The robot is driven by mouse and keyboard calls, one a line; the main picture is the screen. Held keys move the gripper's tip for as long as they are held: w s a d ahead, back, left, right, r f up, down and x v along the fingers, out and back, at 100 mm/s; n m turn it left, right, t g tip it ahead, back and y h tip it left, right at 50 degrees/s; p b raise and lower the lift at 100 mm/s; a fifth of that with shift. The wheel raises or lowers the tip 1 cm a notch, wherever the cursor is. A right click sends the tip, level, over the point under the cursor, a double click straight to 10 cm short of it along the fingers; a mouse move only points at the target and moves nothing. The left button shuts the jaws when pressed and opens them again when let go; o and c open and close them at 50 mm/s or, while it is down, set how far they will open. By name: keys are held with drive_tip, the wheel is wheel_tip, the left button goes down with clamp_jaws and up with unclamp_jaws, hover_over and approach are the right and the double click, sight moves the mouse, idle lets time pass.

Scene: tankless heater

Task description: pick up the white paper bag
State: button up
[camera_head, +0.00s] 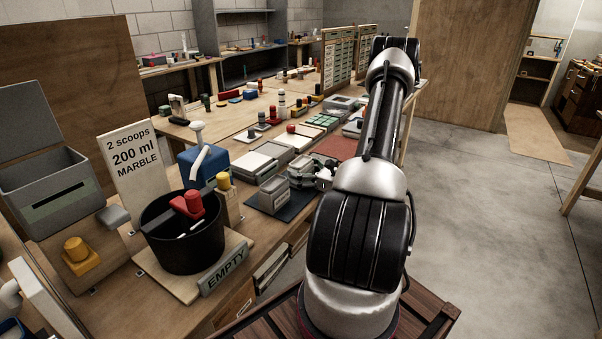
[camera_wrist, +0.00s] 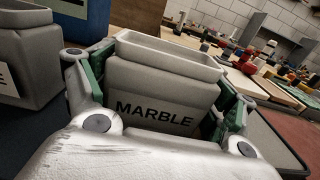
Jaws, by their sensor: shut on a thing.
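A pale grey-white, open-topped container marked MARBLE (camera_wrist: 155,85) stands between my fingers in the wrist view. In the head view my gripper (camera_head: 322,177) is at the bench's front edge, partly hidden by my arm.
A similar grey container (camera_head: 273,194) stands on a dark blue mat (camera_head: 292,207), just left of my gripper. A black pot (camera_head: 182,240) holding a red-handled thing stands further left, behind an EMPTY sign (camera_head: 226,270). Scales and trays crowd the bench behind. Open floor (camera_head: 480,220) lies right.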

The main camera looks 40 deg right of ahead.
wheel_tip(320, 180, up, 10)
idle(0.6)
idle(0.8)
